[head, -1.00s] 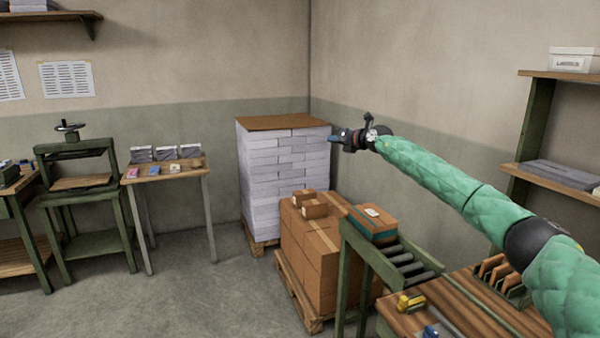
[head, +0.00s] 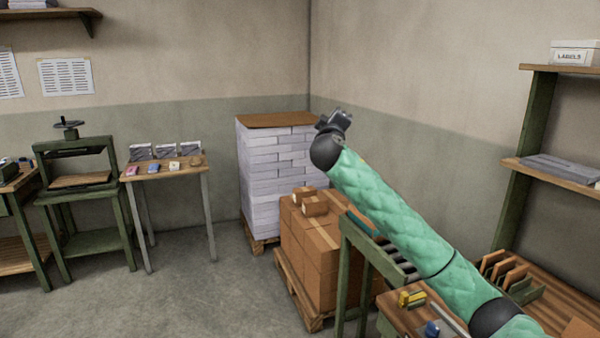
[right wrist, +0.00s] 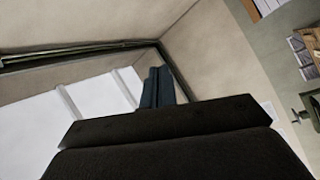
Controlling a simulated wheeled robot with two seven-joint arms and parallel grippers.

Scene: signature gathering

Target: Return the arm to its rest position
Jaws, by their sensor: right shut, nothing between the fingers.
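My right arm in its green quilted sleeve reaches up from the lower right of the head view. My right gripper (head: 340,120) is at its far end, in front of the upper right of the tall paper stack (head: 275,170). In the right wrist view the dark blue fingers (right wrist: 158,86) are together, with nothing between them. The wrist camera looks toward the ceiling and walls. My left gripper is in neither view.
A green roller stand (head: 345,290) and workbench (head: 400,325) lie under my right arm. Brown cartons (head: 310,255) sit on a pallet (head: 295,300). A wall shelf (head: 555,172) is at the right. A small table (head: 165,168) and a press (head: 80,180) stand left. The floor at lower left is clear.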

